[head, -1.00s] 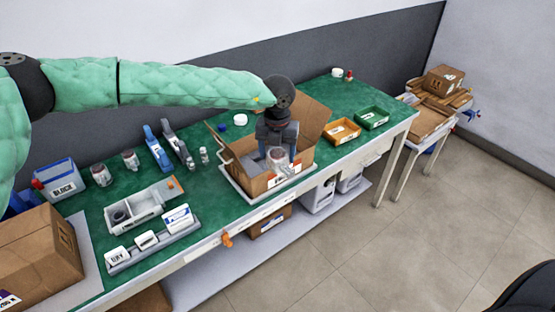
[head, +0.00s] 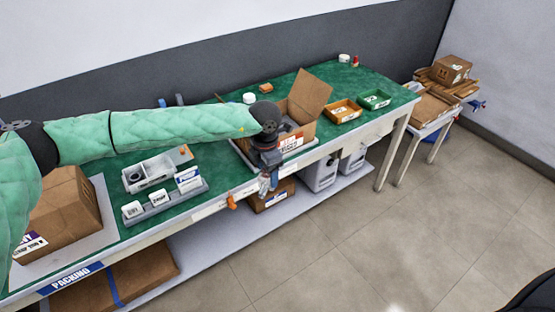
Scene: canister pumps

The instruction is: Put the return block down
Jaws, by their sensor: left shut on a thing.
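My left gripper (head: 266,188) points down in front of the table's front edge, just before the open cardboard box (head: 296,138). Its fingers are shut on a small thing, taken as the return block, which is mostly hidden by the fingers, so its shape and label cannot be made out. It hangs clear of the green tabletop (head: 225,160) in the picture. A grey rack (head: 165,207) left of the gripper holds small white labelled blocks. My right gripper does not show.
A grey tray (head: 148,173) stands behind the rack. A closed carton (head: 66,215) is at the left. An orange hook (head: 231,202) hangs at the front edge. Bare tabletop lies between rack and box.

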